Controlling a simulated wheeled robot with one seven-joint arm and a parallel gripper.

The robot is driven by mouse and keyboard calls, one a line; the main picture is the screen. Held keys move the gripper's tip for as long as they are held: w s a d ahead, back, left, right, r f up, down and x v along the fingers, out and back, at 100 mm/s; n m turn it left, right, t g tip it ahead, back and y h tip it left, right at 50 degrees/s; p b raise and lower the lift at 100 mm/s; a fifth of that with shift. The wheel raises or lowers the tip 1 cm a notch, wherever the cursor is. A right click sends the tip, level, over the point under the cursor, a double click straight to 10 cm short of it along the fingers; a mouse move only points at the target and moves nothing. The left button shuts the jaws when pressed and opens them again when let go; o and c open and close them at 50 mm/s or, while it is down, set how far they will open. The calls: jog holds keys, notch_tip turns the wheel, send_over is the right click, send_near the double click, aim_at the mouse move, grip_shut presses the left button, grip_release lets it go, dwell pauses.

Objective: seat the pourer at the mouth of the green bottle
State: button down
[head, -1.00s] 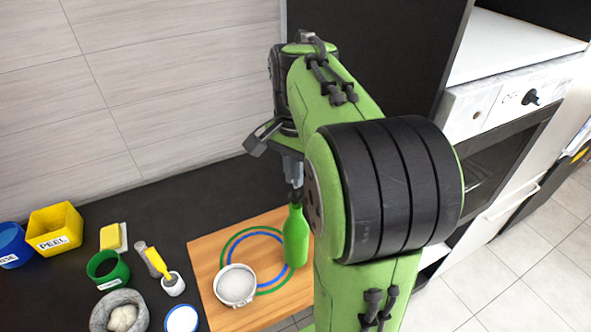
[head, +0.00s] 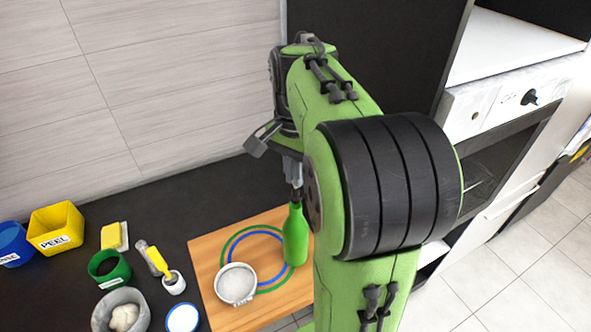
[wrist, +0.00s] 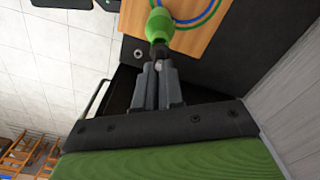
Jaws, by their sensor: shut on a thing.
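The green bottle (head: 295,238) stands upright on the right part of the wooden board, and its top end also shows in the wrist view (wrist: 160,25). My gripper (head: 294,188) is right above the bottle's mouth, pointing down. In the wrist view my gripper (wrist: 158,68) is shut on the dark pourer (wrist: 158,50), which is in line with the bottle's neck. The pourer appears to meet the mouth, but I cannot tell how deep it sits. My arm hides part of the board to the right.
The wooden board (head: 207,262) bears green and blue rings and a white-filled round dish (head: 236,284) left of the bottle. A yellow bin (head: 56,228), a green cup (head: 108,268), a yellow sponge (head: 115,237) and a grey bowl (head: 120,311) stand further left on the dark counter.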

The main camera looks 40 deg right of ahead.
jog(key=shift+f+b, duration=0.8)
jog(key=shift+f, duration=0.4)
jog(key=c, duration=1.2)
grip_release()
jog(key=shift+o, duration=0.2)
notch_tip(320, 180, up, 16)
jog(key=p, duration=0.7)
jog(key=shift+p, duration=0.35)
jog(key=shift+f, duration=0.1)
